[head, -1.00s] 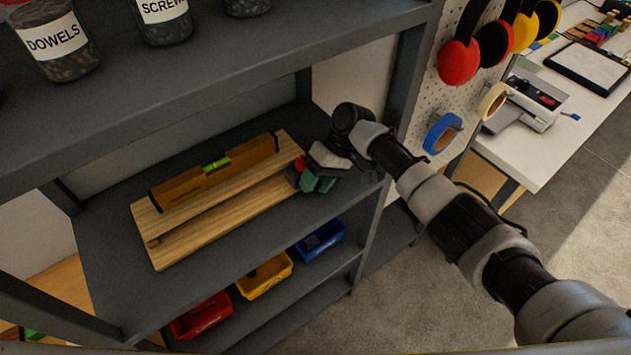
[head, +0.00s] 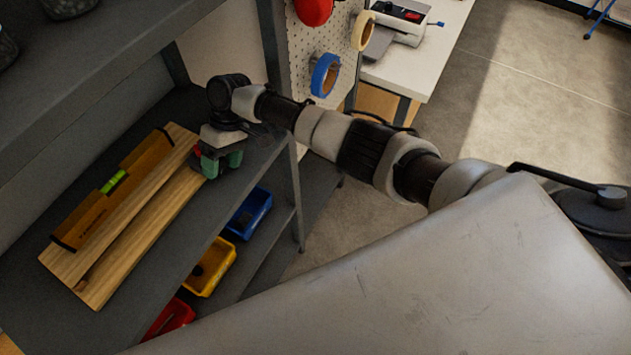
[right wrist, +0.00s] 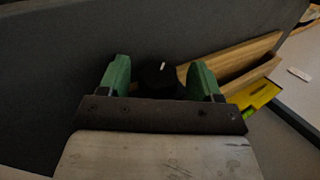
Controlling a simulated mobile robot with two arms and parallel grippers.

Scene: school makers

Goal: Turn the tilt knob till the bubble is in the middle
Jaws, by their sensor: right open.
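A yellow-orange spirit level (head: 135,190) with a bright green vial (head: 113,182) lies along a wooden board (head: 150,232) on the grey shelf. The level also shows in the right wrist view (right wrist: 262,94). Where the bubble stands in the vial is too small to tell. My right gripper (head: 220,164) is at the board's far right end, its green fingers open. In the right wrist view a dark round knob (right wrist: 154,76) with a white mark sits between the open fingers (right wrist: 158,66); I cannot tell whether they touch it. In the head view the gripper hides the knob. My left gripper is out of view.
The board rests on a grey shelf (head: 245,165) with another shelf board above. Blue (head: 250,213), yellow (head: 211,266) and red (head: 170,318) bins stand on the shelf below. A pegboard with tape rolls and a white table are beyond the rack.

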